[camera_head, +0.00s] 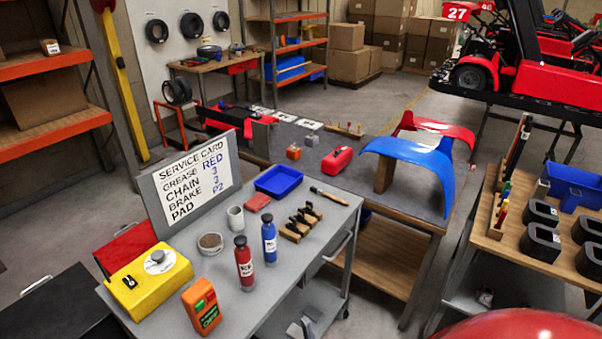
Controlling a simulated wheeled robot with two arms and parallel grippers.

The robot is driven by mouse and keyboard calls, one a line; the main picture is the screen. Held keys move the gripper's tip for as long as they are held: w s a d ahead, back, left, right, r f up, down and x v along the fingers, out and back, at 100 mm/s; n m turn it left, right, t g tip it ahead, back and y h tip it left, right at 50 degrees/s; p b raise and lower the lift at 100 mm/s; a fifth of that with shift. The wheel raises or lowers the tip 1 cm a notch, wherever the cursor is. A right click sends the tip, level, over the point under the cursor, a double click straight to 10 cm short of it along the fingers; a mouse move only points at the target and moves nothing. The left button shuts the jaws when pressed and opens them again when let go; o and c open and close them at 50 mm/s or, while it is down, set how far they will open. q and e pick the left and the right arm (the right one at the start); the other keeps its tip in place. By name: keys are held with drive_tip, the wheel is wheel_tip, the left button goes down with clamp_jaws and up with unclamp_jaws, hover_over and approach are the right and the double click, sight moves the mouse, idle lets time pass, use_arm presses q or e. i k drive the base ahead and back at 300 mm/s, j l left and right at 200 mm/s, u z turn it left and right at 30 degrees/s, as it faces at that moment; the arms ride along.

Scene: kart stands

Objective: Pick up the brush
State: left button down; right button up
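The brush (330,197) lies flat near the far right edge of the grey cart top (325,235). Its dark end points left toward the blue tray, and its light handle runs right toward the cart's edge. Nothing covers it. Neither of my grippers shows in the head view.
Close to the brush are a blue tray (278,181) and a wooden block with black pieces (301,223). Red (244,263) and blue (269,239) bottles stand nearer. A service card (190,180) stands upright at the left. A bench with a blue fender (415,165) is behind right.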

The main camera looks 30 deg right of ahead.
sight(312, 189)
drive_tip(key=z, duration=1.2)
